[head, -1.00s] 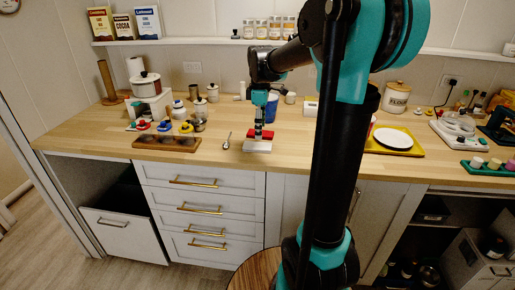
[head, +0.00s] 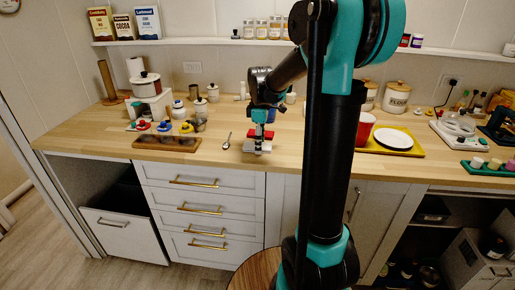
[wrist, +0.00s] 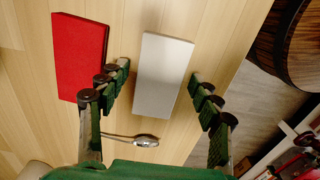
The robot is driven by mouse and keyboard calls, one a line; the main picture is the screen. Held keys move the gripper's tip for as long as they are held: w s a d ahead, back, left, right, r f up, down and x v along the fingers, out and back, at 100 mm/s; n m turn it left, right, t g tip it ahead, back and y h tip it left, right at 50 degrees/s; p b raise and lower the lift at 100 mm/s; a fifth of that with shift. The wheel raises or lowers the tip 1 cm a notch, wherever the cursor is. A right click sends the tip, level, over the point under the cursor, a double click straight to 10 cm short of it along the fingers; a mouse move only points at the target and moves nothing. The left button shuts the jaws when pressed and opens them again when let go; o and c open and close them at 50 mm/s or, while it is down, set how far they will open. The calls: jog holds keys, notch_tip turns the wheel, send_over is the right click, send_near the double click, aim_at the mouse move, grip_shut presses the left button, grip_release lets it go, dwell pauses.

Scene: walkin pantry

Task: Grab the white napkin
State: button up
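The white napkin (wrist: 162,75) is a flat, pale rectangular block on the wooden counter. It also shows near the counter's front edge in the head view (head: 251,148), partly covered by my gripper. My gripper (wrist: 160,92) is open, with one finger on each side of the napkin in the wrist view. The left finger is over the gap between the napkin and a red block; the right finger is on the counter-edge side. In the head view my gripper (head: 259,148) is right at the napkin; I cannot tell whether it touches.
The red block (wrist: 78,55) lies just left of the napkin in the wrist view. A metal spoon (head: 227,141) lies to the napkin's left.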

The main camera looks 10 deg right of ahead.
jog(key=c, duration=0.5)
jog(key=shift+r, duration=0.1)
